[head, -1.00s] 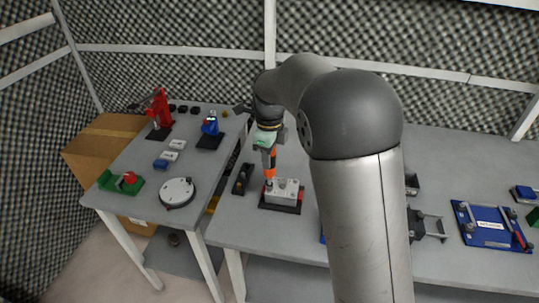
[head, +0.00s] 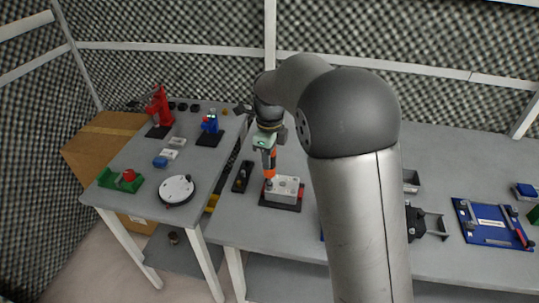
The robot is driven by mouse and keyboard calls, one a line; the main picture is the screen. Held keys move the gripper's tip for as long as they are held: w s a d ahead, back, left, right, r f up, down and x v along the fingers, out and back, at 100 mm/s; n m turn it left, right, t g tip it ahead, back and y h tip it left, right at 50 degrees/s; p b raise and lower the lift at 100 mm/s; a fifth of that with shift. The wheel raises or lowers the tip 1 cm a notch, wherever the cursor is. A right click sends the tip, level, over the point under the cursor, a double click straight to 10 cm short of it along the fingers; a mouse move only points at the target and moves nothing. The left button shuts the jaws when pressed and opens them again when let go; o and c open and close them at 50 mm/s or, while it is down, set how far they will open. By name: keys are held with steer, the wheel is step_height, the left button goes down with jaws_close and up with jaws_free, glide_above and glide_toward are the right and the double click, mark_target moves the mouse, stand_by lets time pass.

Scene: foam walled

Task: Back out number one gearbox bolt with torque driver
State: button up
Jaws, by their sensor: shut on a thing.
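My gripper (head: 266,146) is shut on the torque driver (head: 269,162), an orange and dark tool held upright with its tip down. The driver's lower end is at the left part of the top of the gearbox (head: 283,187), a light grey block on a dark base with a red part at its right side. Whether the tip touches a bolt is too small to tell. The bolts on the gearbox top are small, and their numbers cannot be read.
A black holder (head: 242,177) stands just left of the gearbox. The left table holds a white round plate (head: 177,190), a green fixture (head: 120,180), a red stand (head: 159,107) and a blue device (head: 210,125). A blue fixture (head: 491,223) lies far right. My arm hides the middle of the bench.

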steer(key=shift+r+p, duration=0.45)
steer(key=shift+p, duration=0.05)
stand_by(0.9)
steer(key=shift+r+p, duration=1.95)
steer(key=shift+r, duration=0.55)
